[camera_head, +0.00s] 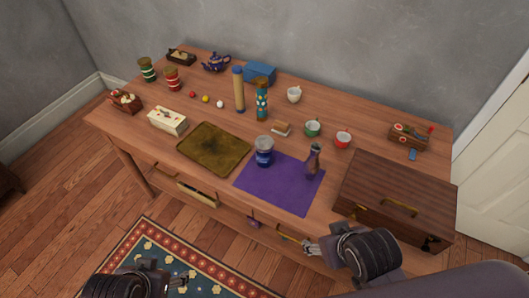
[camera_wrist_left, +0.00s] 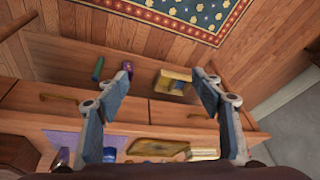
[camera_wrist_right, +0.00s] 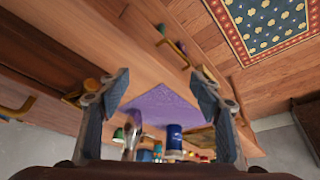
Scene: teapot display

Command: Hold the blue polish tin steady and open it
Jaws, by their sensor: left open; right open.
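The blue polish tin (camera_head: 264,152) is a dark blue cylinder with a pale lid. It stands upright at the back left edge of the purple cloth (camera_head: 285,190) on the table, with its lid on. It also shows in the right wrist view (camera_wrist_right: 174,141), beyond the fingers. My right gripper (camera_head: 309,247) is open and empty by the table's front edge, to the right and in front of the tin. My left gripper (camera_head: 182,282) is open and empty, low in front of the table, over the rug. Neither gripper touches the tin.
A brown bottle (camera_head: 314,160) stands on the cloth, right of the tin. A dark olive mat (camera_head: 214,148) lies to the left. A wooden case (camera_head: 395,195) fills the front right. Cups and a tall patterned container (camera_head: 261,100) stand behind.

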